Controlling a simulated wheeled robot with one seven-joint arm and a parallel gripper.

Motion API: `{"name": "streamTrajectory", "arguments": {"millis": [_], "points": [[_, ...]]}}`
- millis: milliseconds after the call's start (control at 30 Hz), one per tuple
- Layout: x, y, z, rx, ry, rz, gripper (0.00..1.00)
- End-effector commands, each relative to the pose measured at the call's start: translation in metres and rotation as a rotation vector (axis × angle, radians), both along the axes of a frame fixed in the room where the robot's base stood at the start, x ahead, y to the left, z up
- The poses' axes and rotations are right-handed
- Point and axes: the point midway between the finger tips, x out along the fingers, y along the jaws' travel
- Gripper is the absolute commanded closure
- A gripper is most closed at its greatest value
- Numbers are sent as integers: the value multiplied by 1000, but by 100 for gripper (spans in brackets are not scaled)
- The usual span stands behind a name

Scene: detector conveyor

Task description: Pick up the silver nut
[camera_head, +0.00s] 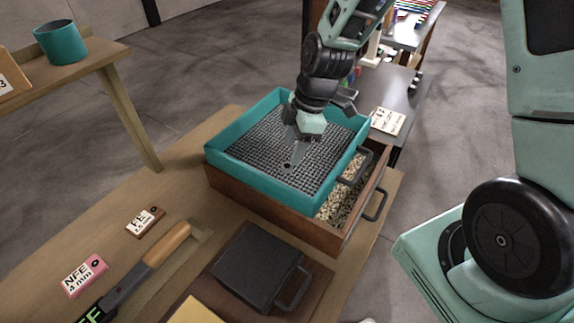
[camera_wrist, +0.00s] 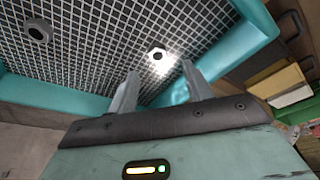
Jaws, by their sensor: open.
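A shiny silver nut (camera_wrist: 157,54) lies on the wire mesh of the teal sieve tray (camera_head: 240,170), just beyond and between my fingertips in the wrist view. A second, duller grey nut (camera_wrist: 38,31) lies on the same mesh, farther left in that view. My gripper (camera_wrist: 160,72) is open, with nothing between its fingers. In the head view my gripper (camera_head: 293,150) reaches down over the middle of the tray and hides part of the mesh. A small nut (camera_head: 287,166) shows by its fingertip there; I cannot tell which of the two it is.
The tray's raised teal walls surround the mesh. It sits on a wooden box with an open part of pale gravel (camera_head: 338,200) and dark handles (camera_head: 375,205). A dark lidded box (camera_head: 255,265), a wooden-handled tool (camera_head: 168,243) and labels share the bench. A teal cup (camera_head: 61,43) stands on a shelf.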

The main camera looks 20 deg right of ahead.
Motion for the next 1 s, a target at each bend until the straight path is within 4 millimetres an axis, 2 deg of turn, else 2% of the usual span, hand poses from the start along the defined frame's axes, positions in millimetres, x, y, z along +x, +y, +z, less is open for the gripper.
{"name": "streamTrajectory", "arguments": {"millis": [433, 767, 867, 933, 967, 1000], "points": [[4, 8, -44, 1, 3, 0, 50], [4, 9, -50, 0, -1, 0, 50], [4, 9, -50, 0, -1, 0, 72], [4, 9, -50, 0, -1, 0, 92], [4, 9, -50, 0, -1, -1, 98], [4, 9, -50, 0, -1, 0, 98]]}}
